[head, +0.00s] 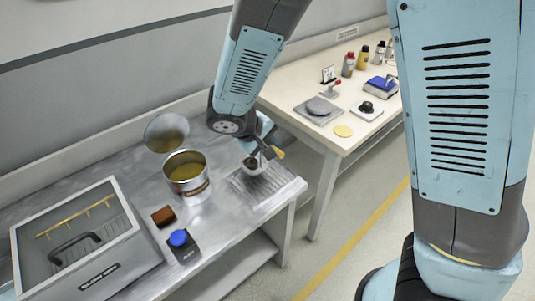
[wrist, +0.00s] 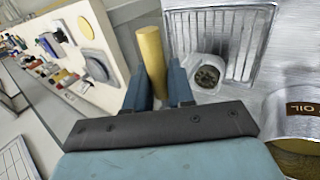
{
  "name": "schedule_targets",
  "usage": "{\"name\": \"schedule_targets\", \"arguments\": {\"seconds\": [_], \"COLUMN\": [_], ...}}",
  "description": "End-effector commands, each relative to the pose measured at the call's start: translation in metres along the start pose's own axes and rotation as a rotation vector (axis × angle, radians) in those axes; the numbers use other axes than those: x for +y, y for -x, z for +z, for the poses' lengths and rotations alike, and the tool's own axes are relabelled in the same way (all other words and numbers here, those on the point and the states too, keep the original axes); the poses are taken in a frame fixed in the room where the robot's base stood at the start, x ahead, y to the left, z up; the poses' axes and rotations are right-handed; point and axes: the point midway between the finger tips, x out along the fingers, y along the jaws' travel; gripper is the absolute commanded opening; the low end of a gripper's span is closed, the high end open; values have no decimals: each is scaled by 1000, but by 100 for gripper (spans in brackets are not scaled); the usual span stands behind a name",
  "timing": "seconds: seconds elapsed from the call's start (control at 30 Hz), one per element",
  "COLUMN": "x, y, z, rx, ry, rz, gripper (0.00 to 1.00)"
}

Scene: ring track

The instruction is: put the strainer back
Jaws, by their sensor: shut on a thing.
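My gripper (head: 268,151) is shut on the yellow handle of the strainer, which stands between the fingers in the wrist view (wrist: 160,88). The strainer's small round basket (head: 253,166) is pale with a dark inside. The basket is over the ribbed drain rack (head: 284,189) at the right end of the metal counter. I cannot tell whether it touches the rack. The pot of yellow oil (head: 189,186) stands to the left of the rack, and its OIL label shows in the wrist view (wrist: 304,108).
A round shiny lid (head: 166,124) is behind the pot. A brown block (head: 163,216), a blue-knobbed box (head: 184,245) and a glass-topped case (head: 95,275) are at the left. A cream table (head: 285,83) with bottles and scales stands beyond a floor gap.

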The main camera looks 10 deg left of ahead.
Motion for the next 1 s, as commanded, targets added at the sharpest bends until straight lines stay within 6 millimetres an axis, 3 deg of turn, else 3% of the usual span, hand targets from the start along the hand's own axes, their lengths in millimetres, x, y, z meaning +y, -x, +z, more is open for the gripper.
{"name": "schedule_targets", "arguments": {"seconds": [0.17, 0.4, 0.63, 0.67, 0.9, 1.0], "x": [0, -14, -16, -16, -16, -16], "y": [-9, -32, -34, -34, -34, -34], "z": [-3, -3, -3, -3, -3, -3], "rx": [-2, -2, 0, -1, -1, -1], "ry": [-1, 0, -2, -1, -1, -1], "rz": [1, 1, 0, 0, 0, 0], "gripper": [0, 0, 0, 24, 47, 49]}}
